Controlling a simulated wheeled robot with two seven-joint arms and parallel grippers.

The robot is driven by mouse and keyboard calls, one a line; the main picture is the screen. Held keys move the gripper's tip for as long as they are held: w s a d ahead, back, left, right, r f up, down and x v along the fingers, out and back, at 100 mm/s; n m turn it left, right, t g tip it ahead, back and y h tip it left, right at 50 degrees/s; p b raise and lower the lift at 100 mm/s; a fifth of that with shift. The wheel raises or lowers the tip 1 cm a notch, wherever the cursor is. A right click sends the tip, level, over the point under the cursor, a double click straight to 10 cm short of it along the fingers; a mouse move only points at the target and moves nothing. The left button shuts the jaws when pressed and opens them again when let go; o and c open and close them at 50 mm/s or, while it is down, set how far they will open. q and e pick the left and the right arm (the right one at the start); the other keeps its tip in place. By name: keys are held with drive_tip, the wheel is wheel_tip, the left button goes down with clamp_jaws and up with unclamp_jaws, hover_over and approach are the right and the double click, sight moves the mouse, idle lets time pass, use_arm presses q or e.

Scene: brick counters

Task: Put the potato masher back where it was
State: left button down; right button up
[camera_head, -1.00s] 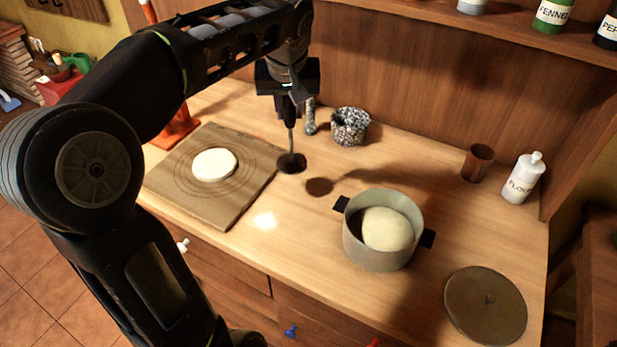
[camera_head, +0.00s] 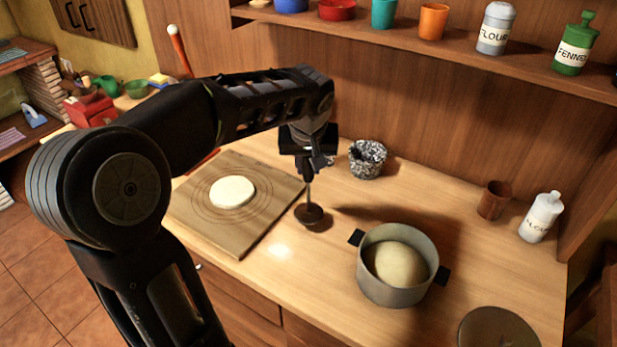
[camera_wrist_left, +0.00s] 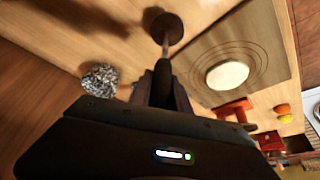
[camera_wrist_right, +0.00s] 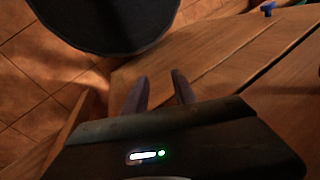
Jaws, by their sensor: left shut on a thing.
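The potato masher (camera_head: 309,213) has a thin shaft and a dark round head. My left gripper (camera_head: 309,176) is shut on its handle and holds it upright, head down, at the right edge of the wooden board. The head is very close to the counter; I cannot tell whether it touches. In the left wrist view, the masher head (camera_wrist_left: 166,27) shows beyond the left fingers (camera_wrist_left: 163,80). My right gripper (camera_wrist_right: 160,88) shows only in its wrist view, its fingers apart and empty, near wooden drawer fronts.
A board (camera_head: 235,238) with flat dough (camera_head: 232,191) lies left of the masher. A speckled pot (camera_head: 368,160) stands behind right. A grey pot (camera_head: 390,293) holding a dough ball (camera_head: 398,265) stands front right. A brown cup (camera_head: 493,200) and flour bottle (camera_head: 540,217) stand farther right.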

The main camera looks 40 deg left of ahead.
sight(309, 177)
use_arm(q)
drive_tip(key=shift+f, duration=1.85)
drive_tip(key=shift+f, duration=0.25)
drive_tip(key=c, duration=1.2)
unclamp_jaws()
drive_tip(key=shift+r, duration=0.1)
drive_tip(key=shift+c, duration=0.2)
drive_tip(key=shift+r, duration=0.1)
drive_tip(key=shift+r+p, duration=0.2)
drive_tip(key=shift+p, duration=0.1)
drive_tip(key=b+v, duration=0.1)
drive_tip(key=v, duration=1)
drive_tip(key=shift+s+r, duration=0.15)
drive_tip(key=shift+r, duration=0.2)
